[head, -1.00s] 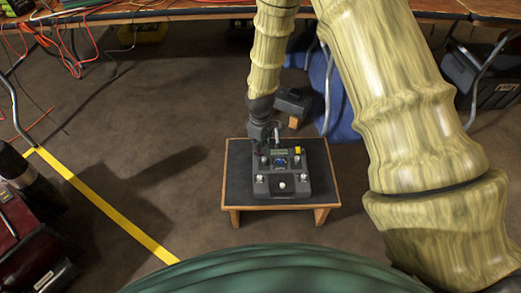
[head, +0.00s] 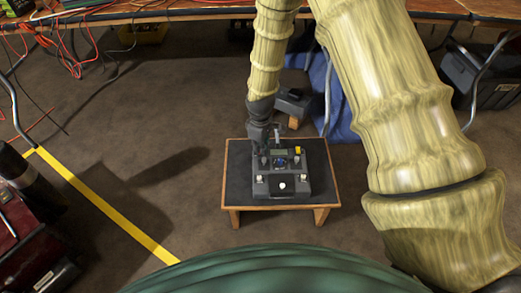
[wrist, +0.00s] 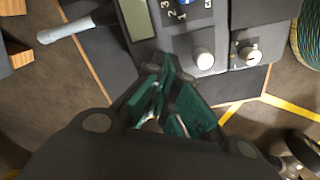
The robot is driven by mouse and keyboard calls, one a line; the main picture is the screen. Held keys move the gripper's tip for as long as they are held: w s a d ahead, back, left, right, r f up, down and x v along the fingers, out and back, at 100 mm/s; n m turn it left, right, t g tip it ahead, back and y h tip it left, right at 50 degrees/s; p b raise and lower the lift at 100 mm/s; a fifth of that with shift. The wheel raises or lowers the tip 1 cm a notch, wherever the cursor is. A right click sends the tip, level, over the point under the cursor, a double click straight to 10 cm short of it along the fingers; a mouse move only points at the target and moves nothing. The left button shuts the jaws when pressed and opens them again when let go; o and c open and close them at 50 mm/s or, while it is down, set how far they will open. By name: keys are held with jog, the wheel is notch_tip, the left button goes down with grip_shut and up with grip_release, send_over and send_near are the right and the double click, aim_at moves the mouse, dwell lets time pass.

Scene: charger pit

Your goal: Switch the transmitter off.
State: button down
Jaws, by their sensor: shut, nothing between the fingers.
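The transmitter (head: 290,186) is a dark grey box lying on a small low table (head: 330,196) in the head view. It has a display, a blue dial, a yellow part and several pale knobs. In the wrist view the transmitter (wrist: 178,45) shows at the top, with its display (wrist: 136,20), the numbered blue dial (wrist: 178,8) and a white knob (wrist: 204,60). My gripper (head: 263,151) is at its back left corner in the head view. In the wrist view my gripper (wrist: 172,68) has its green-padded fingers shut and empty, tips beside the display's lower end. Contact cannot be told.
A grey lever-like rod (wrist: 65,28) sticks out beside the transmitter in the wrist view. A dark box (head: 293,101) stands behind the table. Yellow floor tape (head: 110,212) and a red case (head: 25,235) are at left. The floor between is clear.

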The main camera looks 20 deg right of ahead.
jog(key=shift+r+p, duration=3.4)
jog(key=shift+r, duration=0.05)
jog(key=shift+f, duration=0.1)
